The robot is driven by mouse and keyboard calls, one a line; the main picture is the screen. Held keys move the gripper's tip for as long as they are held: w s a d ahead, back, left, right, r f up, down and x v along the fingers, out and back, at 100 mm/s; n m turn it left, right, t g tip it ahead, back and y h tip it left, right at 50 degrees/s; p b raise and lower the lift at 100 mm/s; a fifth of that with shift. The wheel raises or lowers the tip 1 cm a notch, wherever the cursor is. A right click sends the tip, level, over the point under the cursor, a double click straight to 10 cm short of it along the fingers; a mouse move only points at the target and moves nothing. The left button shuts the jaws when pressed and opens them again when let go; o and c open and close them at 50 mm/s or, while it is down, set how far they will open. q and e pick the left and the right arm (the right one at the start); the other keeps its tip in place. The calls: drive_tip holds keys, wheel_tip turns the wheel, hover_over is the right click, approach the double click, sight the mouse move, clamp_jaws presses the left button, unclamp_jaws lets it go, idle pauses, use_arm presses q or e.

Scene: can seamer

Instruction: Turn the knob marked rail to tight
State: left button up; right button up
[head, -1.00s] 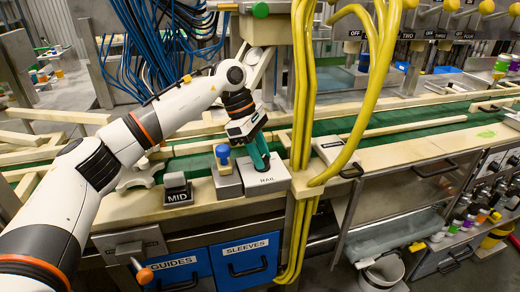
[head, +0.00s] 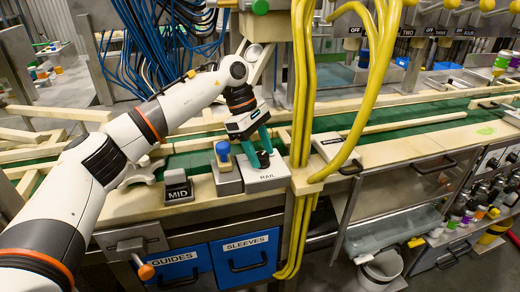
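The rail knob (head: 263,159) is a small dark knob on a pale block labelled RAIL (head: 266,177), on the near ledge of the conveyor. My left gripper (head: 259,154) is directly over this block, pointing down. Its two green fingers are spread apart, one on each side of the knob. I cannot tell whether either finger touches the knob. No tight mark is readable at this size. My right gripper is not in view.
A blue knob (head: 222,148) on a grey block stands just left of the RAIL block. A block labelled MID (head: 178,187) is further left. Yellow hoses (head: 303,120) hang close on the right. Blue drawers (head: 243,257) marked GUIDES and SLEEVES are below.

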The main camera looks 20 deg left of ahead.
use_arm(q)
drive_tip(key=s+v, duration=0.1)
drive_tip(key=v, duration=1.1)
drive_tip(key=shift+w, duration=0.45)
drive_tip(key=shift+f, duration=0.1)
